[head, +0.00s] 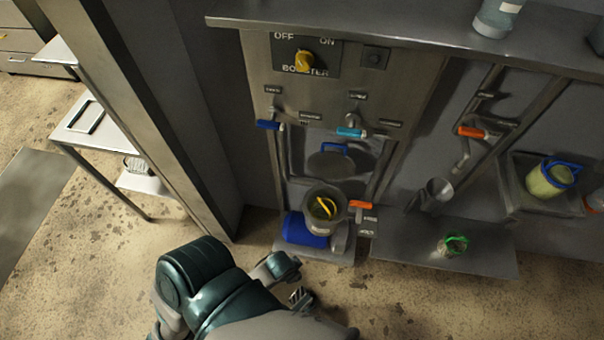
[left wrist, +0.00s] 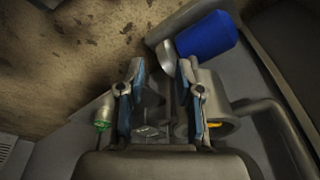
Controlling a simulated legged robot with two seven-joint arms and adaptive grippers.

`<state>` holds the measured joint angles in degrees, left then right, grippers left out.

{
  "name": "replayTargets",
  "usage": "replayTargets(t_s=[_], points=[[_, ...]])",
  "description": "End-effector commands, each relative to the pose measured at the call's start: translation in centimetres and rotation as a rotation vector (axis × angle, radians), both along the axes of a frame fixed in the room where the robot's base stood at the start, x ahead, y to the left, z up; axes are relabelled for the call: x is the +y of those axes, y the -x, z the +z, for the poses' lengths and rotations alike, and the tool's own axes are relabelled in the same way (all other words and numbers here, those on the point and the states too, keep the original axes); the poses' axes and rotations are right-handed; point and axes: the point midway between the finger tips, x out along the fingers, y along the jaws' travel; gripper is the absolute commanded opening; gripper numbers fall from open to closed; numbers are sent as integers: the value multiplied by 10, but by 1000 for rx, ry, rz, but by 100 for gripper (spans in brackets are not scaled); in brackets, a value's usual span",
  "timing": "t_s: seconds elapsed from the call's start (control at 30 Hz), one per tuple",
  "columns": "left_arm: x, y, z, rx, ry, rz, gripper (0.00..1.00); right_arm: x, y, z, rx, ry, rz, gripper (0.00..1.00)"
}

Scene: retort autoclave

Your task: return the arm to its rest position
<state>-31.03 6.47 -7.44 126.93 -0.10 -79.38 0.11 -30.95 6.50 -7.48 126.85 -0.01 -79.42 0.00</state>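My left arm comes in from the bottom of the head view, with a teal wrist housing. Its gripper (head: 298,296) hangs in front of the lower shelf, below the grey pot (head: 325,222). In the left wrist view the two blue-padded fingers (left wrist: 161,90) stand apart, and I see nothing clearly held between them. A grey shape shows beyond the gap, but I cannot tell exactly what it is. The pot, with a yellow handle in it, also shows in the left wrist view just right of the right finger (left wrist: 217,85). My right gripper is not in view.
A blue cylinder (head: 305,230) lies beside the pot on the shelf. Blue and orange valve handles and a yellow booster knob (head: 304,61) are on the panel above. Open floor (head: 90,260) lies to the left.

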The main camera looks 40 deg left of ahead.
Motion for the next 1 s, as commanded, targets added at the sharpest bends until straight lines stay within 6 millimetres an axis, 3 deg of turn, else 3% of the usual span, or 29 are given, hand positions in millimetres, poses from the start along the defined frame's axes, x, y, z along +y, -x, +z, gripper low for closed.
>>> replayTargets(t_s=[0.3,0.37,0.5,0.7,0.83,1.0], points=[[-1,-1,-5,1,0,-4,35,1,-2,-1,-8,-1,2,35],[-1,-1,-19,8,-1,-6,35,1,-1,-19,6,1,5,35],[-1,4,-64,23,-2,-11,35,1,4,-64,21,3,10,35],[2,29,-123,43,-5,-18,35,-3,28,-122,42,6,16,35],[4,39,-140,48,-5,-20,35,-4,40,-140,47,6,18,35],[4,43,-146,50,-5,-21,35,-4,43,-145,49,6,18,35]])
